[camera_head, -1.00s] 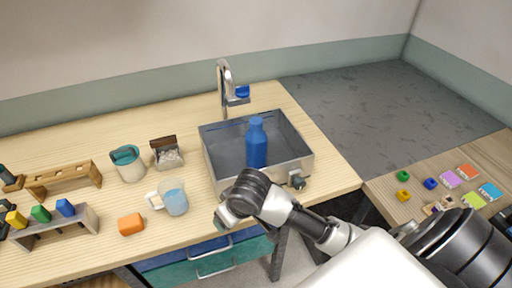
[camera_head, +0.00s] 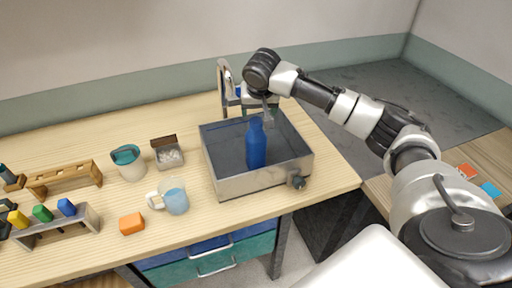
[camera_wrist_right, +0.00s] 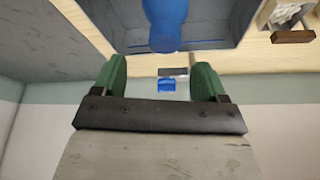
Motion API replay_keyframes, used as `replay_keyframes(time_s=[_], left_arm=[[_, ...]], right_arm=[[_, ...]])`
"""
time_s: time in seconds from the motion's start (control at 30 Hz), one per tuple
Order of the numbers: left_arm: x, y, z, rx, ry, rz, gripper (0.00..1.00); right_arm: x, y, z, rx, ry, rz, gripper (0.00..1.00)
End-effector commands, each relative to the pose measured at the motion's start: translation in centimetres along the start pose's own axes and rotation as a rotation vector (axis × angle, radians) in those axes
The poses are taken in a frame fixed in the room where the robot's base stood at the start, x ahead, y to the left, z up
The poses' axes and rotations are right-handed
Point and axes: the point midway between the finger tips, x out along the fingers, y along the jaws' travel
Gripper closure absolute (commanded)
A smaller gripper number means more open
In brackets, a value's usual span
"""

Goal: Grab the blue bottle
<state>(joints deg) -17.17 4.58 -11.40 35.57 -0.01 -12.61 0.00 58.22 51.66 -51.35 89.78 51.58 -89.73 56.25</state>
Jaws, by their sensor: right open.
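The blue bottle (camera_head: 256,145) stands upright in the grey metal sink basin (camera_head: 230,186). My right gripper (camera_head: 266,112) is above the back part of the basin, close to the bottle's top in the head view. In the right wrist view the bottle (camera_wrist_right: 165,22) shows at the top, beyond the fingertips. The two green fingers of my right gripper (camera_wrist_right: 158,82) are spread apart with nothing between them. I cannot tell the exact gap between fingers and bottle. My left gripper is not in view.
The faucet (camera_head: 224,82) stands behind the basin, beside my right wrist. A glass mug (camera_head: 174,197), an orange block (camera_head: 131,223), a teal-topped cup (camera_head: 128,162) and a small box (camera_head: 168,154) stand left of the basin. Wooden racks (camera_head: 62,180) stand farther left.

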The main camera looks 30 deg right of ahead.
Motion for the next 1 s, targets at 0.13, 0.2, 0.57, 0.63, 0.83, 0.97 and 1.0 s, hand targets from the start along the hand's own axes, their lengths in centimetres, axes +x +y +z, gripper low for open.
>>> replay_keyframes(time_s=[0.13,0.2,0.57,0.63,0.83,0.97,1.0], left_arm=[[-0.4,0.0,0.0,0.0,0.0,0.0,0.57],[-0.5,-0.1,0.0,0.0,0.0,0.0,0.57],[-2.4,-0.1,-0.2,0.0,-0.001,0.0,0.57],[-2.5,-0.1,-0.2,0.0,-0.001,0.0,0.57],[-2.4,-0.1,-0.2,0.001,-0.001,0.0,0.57],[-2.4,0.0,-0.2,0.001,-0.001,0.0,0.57],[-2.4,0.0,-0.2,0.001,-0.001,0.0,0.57]], right_arm=[[1.6,-0.1,0.0,-0.002,0.0,-0.001,0.27],[2.0,-0.1,0.0,-0.003,0.001,0.0,0.27],[6.5,-0.6,0.5,-0.003,0.001,0.0,0.27],[7.0,-0.6,0.5,-0.003,0.002,-0.001,0.27],[7.2,-0.6,0.5,-0.004,0.003,-0.002,0.27],[7.2,-0.6,0.5,-0.004,0.003,-0.002,0.41],[7.2,-0.6,0.5,-0.004,0.003,-0.002,0.47]])
